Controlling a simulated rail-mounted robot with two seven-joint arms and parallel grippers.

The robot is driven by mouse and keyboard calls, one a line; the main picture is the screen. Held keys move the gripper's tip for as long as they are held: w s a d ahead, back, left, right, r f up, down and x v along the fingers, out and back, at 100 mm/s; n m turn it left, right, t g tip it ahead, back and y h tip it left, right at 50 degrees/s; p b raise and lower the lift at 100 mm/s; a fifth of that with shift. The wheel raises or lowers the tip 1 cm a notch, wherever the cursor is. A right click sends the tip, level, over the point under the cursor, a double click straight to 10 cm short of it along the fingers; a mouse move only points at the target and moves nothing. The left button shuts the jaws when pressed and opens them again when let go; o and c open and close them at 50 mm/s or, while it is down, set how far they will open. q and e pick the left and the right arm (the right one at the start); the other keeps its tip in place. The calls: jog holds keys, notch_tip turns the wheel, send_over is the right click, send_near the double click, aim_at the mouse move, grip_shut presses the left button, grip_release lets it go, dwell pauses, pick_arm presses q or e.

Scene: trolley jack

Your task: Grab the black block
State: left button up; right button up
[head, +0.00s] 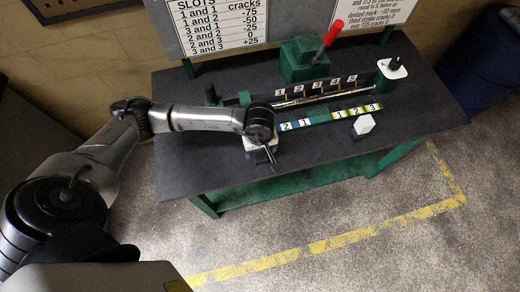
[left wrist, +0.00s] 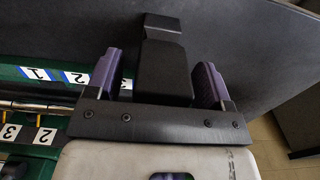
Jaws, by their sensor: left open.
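The black block (left wrist: 165,62) shows in the left wrist view, between the two purple-lined fingers of my left gripper (left wrist: 158,75). The gripper is open around it. The block looks closer to the right finger, with a wider gap at the left finger; I cannot tell whether it touches either. In the head view my left gripper (head: 268,155) points down over the front of the dark bench top (head: 215,170), left of the numbered strip. The block is not clearly seen there, dark against dark and largely behind the gripper. My right gripper is not in view.
A green numbered strip (head: 318,117) runs just right of my gripper. Behind are a slotted rack (head: 315,93), a green box with a red lever (head: 333,33) and a white-topped post (head: 391,68). The bench's left front is clear.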

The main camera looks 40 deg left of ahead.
pick_arm(q)
jog(key=shift+f, duration=0.15)
jog(key=shift+c, duration=0.3)
grip_shut()
dwell(0.4)
